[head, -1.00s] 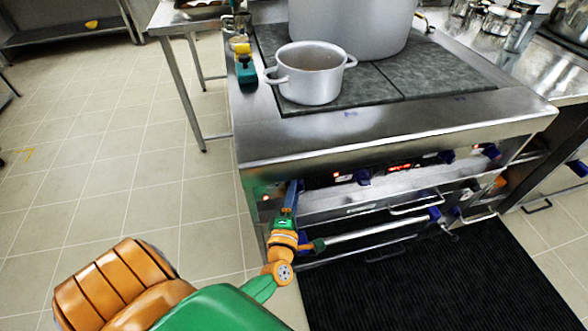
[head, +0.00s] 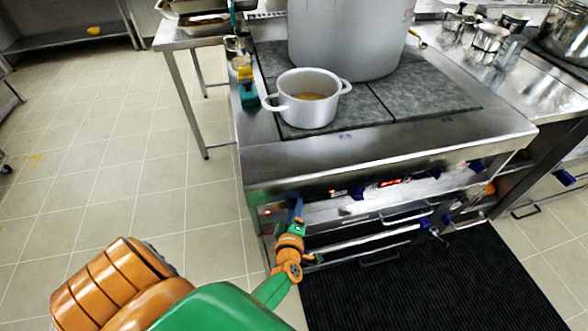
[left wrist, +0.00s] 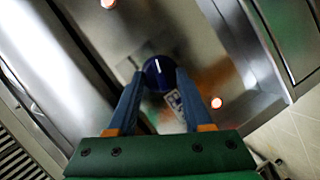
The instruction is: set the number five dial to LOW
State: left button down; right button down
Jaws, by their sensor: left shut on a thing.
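A row of blue dials runs along the front panel of the steel stove (head: 385,151). My left gripper (head: 295,207) reaches the panel's left end. In the left wrist view a round dark blue dial (left wrist: 158,73) with a white pointer line sits between the fingertips of my left gripper (left wrist: 157,80), which is shut on it. A printed label (left wrist: 175,103) shows beside the dial, too small to read. I cannot read the dial's number. My right gripper is not in view.
A small two-handled pot (head: 307,110) and a large stockpot (head: 345,40) stand on the stove top. Oven handles (head: 375,236) jut out below the panel. A black mat (head: 430,285) lies in front. Tiled floor at left is clear.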

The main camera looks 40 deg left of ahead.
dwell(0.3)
pick_arm(q)
jog(key=shift+c, duration=1.6)
grip_release()
jog(key=p+v, duration=0.3)
jog(key=v, duration=0.4)
